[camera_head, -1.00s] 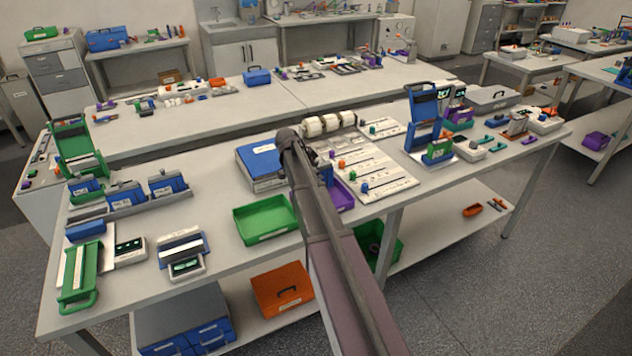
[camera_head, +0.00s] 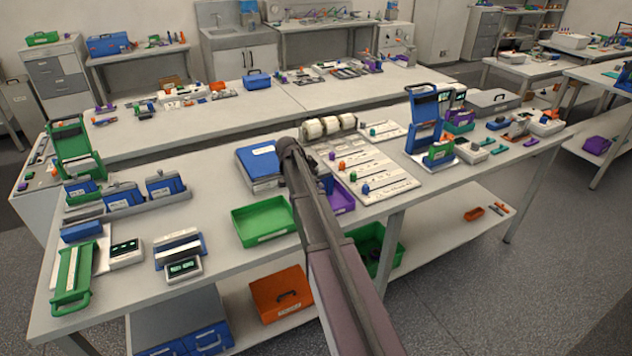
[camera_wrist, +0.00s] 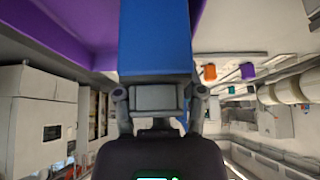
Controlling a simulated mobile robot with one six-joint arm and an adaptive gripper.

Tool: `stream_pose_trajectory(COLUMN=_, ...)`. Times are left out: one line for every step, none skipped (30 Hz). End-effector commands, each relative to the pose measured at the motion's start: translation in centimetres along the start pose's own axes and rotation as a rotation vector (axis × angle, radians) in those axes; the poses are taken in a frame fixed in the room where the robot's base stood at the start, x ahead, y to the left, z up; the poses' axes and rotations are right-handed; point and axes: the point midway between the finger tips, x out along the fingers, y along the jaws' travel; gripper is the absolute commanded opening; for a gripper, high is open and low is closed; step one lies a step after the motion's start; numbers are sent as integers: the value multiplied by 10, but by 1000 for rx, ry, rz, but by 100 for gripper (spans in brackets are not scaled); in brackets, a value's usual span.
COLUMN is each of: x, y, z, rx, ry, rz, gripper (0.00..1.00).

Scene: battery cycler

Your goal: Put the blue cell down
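In the wrist view my gripper (camera_wrist: 158,98) has its two fingers on either side of a blue block, which I take to be the blue cell (camera_wrist: 155,38). The block runs from between the fingers to the top edge of the picture. A purple surface (camera_wrist: 75,35) lies behind it. In the head view my arm hides the gripper and the held cell. The arm reaches over the near bench, close to a purple tray (camera_head: 342,198). I cannot tell whether the cell touches anything.
A white board (camera_head: 380,180) with small coloured pieces lies right of the arm. A blue case (camera_head: 258,160) and a green tray (camera_head: 263,222) are to its left. White rolls (camera_head: 328,127) stand behind.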

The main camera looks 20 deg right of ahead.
Motion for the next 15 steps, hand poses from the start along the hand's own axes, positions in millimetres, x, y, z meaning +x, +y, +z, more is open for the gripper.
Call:
stream_pose_trajectory(x=0, y=0, z=0, rx=0, ry=0, rz=0, gripper=78)
stream_pose_trajectory(x=0, y=0, z=0, rx=0, ry=0, rz=0, gripper=80)
stream_pose_trajectory(x=0, y=0, z=0, rx=0, ry=0, rz=0, gripper=80)
stream_pose_trajectory(x=0, y=0, z=0, rx=0, ry=0, rz=0, gripper=80)
stream_pose_trajectory(x=0, y=0, z=0, rx=0, ry=0, rz=0, gripper=80)
stream_pose_trajectory(x=0, y=0, z=0, rx=0, ry=0, rz=0, gripper=80)
stream_pose_trajectory(x=0, y=0, z=0, rx=0, ry=0, rz=0, gripper=80)
stream_pose_trajectory(x=0, y=0, z=0, rx=0, ry=0, rz=0, gripper=80)
stream_pose_trajectory(x=0, y=0, z=0, rx=0, ry=0, rz=0, gripper=80)
stream_pose_trajectory(x=0, y=0, z=0, rx=0, ry=0, rz=0, gripper=80)
stream_pose_trajectory(x=0, y=0, z=0, rx=0, ry=0, rz=0, gripper=80)
stream_pose_trajectory(x=0, y=0, z=0, rx=0, ry=0, rz=0, gripper=80)
stream_pose_trajectory(x=0, y=0, z=0, rx=0, ry=0, rz=0, gripper=80)
stream_pose_trajectory(x=0, y=0, z=0, rx=0, ry=0, rz=0, gripper=80)
stream_pose_trajectory(x=-1, y=0, z=-1, rx=0, ry=0, rz=0, gripper=80)
